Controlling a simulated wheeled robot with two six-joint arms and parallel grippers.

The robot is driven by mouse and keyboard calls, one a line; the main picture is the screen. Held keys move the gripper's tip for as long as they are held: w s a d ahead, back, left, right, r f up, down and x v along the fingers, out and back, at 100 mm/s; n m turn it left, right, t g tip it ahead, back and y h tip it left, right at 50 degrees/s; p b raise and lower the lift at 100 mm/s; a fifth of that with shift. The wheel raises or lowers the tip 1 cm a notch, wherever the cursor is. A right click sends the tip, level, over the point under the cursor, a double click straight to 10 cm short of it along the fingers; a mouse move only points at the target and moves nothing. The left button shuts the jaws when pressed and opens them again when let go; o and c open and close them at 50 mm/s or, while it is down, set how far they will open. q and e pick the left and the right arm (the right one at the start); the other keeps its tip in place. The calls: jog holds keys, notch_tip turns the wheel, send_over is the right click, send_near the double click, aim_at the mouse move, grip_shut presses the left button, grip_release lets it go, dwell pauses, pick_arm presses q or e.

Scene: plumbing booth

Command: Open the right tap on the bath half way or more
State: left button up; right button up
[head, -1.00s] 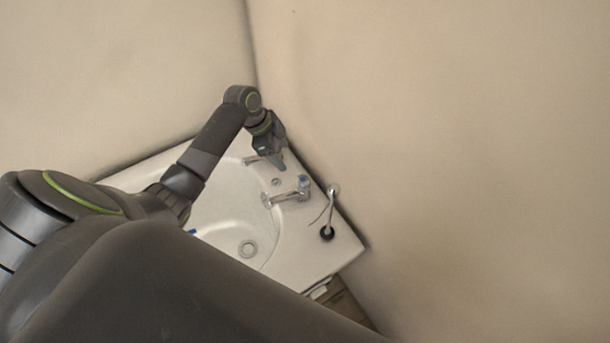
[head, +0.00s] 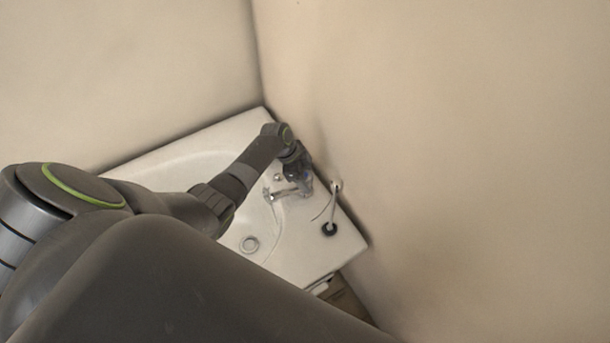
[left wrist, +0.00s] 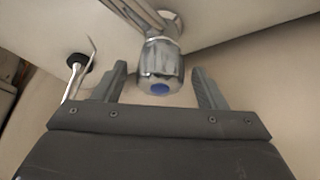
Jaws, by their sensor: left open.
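The right tap (head: 284,193) is chrome, with its spout over the basin of the white bath (head: 330,258). In the left wrist view its round knob with a blue cap (left wrist: 160,72) shows between the fingers of my left gripper (left wrist: 159,68). The gripper is open, with a gap on each side of the knob. In the head view the left gripper (head: 303,183) is over the tap's knob end and hides most of it. My right gripper is not in view.

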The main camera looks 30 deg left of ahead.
pick_arm(q)
jog(key=c, duration=1)
